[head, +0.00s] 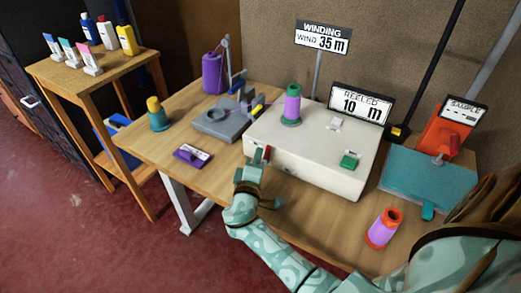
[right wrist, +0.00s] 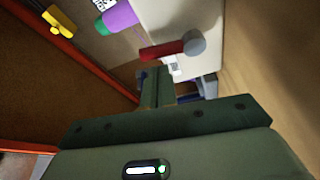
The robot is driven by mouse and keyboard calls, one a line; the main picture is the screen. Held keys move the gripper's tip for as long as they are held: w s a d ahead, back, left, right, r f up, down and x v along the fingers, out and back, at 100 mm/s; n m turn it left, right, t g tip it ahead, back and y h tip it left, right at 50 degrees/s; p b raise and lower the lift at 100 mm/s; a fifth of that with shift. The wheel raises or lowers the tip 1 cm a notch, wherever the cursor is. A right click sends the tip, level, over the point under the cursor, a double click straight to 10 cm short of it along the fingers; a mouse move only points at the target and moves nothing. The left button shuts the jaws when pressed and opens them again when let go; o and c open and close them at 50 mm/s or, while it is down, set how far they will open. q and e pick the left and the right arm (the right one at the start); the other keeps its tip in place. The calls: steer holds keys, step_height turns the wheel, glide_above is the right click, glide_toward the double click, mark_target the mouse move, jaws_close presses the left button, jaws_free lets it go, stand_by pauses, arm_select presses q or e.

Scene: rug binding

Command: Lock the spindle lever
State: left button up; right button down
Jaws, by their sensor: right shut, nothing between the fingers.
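The spindle lever is a short red handle on the front left of the white winding machine (head: 300,172). In the right wrist view the red lever (right wrist: 162,50) extends left from a round grey pivot. A purple spool (head: 292,103) stands on a green base on top of the machine. My right gripper (head: 257,158) is shut and empty, right by the lever. In the right wrist view its fingers (right wrist: 155,78) are together just below the lever; I cannot tell whether they touch it. My left gripper is not in view.
A grey device (head: 222,121), a purple label block (head: 192,155) and a green-and-yellow spool (head: 157,115) stand left. An orange-and-purple spool (head: 384,228) and teal board (head: 430,180) are at right. A sign (head: 360,102) reads 10 m reeled; another (head: 322,38) reads 35 m.

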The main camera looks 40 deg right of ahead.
steer(key=shift+f, duration=0.1)
steer(key=shift+s+d, duration=0.1)
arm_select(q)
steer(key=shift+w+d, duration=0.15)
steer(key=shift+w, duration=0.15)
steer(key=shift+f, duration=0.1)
arm_select(e)
steer(key=shift+s+f+b, duration=0.1)
steer(key=shift+b, duration=0.35)
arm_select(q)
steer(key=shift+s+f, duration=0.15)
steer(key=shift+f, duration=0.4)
arm_select(e)
steer(key=shift+m, duration=0.3)
